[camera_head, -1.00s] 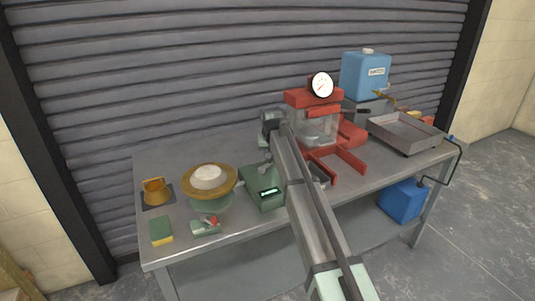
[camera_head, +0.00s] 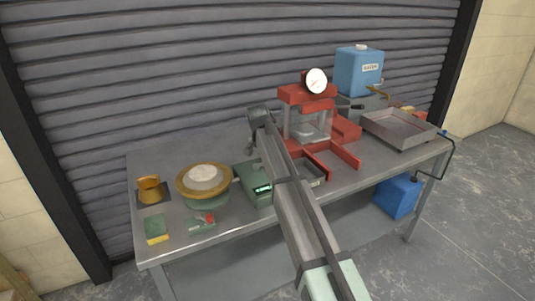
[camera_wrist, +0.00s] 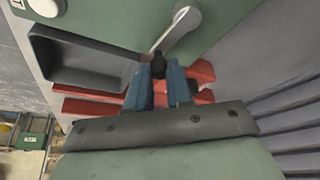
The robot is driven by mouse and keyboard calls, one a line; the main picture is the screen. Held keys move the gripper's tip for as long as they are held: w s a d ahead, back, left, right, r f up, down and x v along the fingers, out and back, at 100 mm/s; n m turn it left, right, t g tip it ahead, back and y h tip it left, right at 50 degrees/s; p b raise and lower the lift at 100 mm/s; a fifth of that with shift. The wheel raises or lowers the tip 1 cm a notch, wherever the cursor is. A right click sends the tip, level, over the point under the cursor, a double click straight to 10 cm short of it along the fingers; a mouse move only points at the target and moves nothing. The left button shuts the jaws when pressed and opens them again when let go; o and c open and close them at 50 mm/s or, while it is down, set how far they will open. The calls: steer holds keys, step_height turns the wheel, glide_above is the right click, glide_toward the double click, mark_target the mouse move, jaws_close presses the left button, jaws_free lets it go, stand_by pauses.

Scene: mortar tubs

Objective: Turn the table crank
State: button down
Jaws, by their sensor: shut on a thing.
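The crank's silver arm (camera_wrist: 176,30) lies over a green housing (camera_wrist: 120,22) in the wrist view, with a round hub at its upper end. Its dark knob (camera_wrist: 158,66) sits between the blue fingertips of my gripper (camera_wrist: 158,78), which is shut on it. In the head view the green housing (camera_head: 256,182), with a small lit display, stands right of the round table with a brass-coloured rim (camera_head: 222,191) and a pale mould on top. My gripper (camera_head: 250,148) hangs behind the housing there, and my arm hides part of the area. The crank is not clear in that view.
A red press with a gauge (camera_head: 316,80) stands just right of my arm. A grey tray (camera_head: 370,122) and a blue water tank (camera_head: 358,72) are farther right. A brass cup (camera_head: 149,188), a sponge (camera_head: 157,229) and a small green part (camera_head: 201,223) lie left.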

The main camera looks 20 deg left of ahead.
steer(key=c, duration=1)
jaws_free()
steer(key=shift+c, duration=0.2)
steer(key=v, duration=1.3)
steer(key=shift+r, duration=0.35)
